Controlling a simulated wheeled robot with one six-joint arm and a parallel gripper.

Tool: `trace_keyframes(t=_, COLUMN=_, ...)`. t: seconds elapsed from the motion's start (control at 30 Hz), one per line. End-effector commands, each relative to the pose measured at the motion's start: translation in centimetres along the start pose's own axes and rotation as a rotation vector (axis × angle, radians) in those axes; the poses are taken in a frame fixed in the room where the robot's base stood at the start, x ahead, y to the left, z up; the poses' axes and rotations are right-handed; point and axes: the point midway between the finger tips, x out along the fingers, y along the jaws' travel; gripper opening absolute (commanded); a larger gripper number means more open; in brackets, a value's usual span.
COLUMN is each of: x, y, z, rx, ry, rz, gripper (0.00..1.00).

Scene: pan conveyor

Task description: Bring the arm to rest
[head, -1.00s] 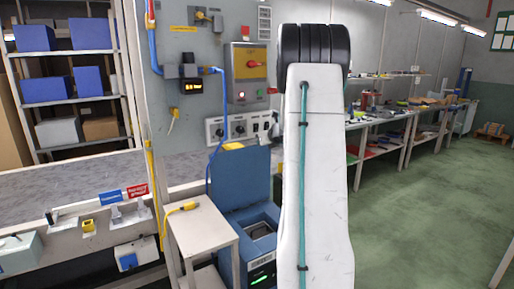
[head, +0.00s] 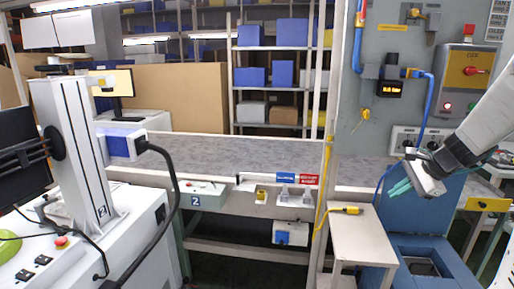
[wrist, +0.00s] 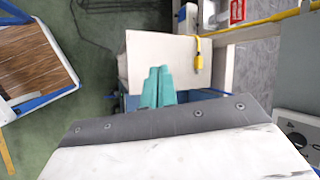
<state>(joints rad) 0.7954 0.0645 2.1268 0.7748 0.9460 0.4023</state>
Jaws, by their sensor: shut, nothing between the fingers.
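My gripper (head: 400,187) shows at the right of the head view, at the end of my white arm, which comes in from the right edge. Its teal fingers are together with nothing between them. It hangs in the air in front of the blue open-lidded box (head: 430,250), a little right of the small white table (head: 362,238). In the wrist view the teal fingers (wrist: 158,85) are side by side, pointing toward the white table top (wrist: 165,55). The fingers touch nothing that I can see.
A yellow connector (head: 345,210) lies on the white table. The grey panel (head: 400,60) with cables and a red-knobbed switch box stands behind my gripper. The conveyor bench (head: 220,155) runs across the middle. A white machine (head: 120,245) stands at left. Green floor is open in the wrist view (wrist: 90,90).

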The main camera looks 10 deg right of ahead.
Motion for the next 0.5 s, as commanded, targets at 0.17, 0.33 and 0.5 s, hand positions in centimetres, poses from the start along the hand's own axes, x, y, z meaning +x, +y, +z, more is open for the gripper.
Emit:
trace_keyframes(t=0.17, x=-0.9, y=7.2, z=11.4, rx=-0.548, ry=-0.072, rz=0.276, gripper=0.00)
trace_keyframes(t=0.33, x=-3.0, y=14.4, z=17.7, rx=-0.998, ry=-0.116, rz=0.498, gripper=0.00)
trace_keyframes(t=0.5, x=-5.2, y=20.1, z=20.9, rx=-1.349, ry=-0.104, rz=0.645, gripper=0.00)
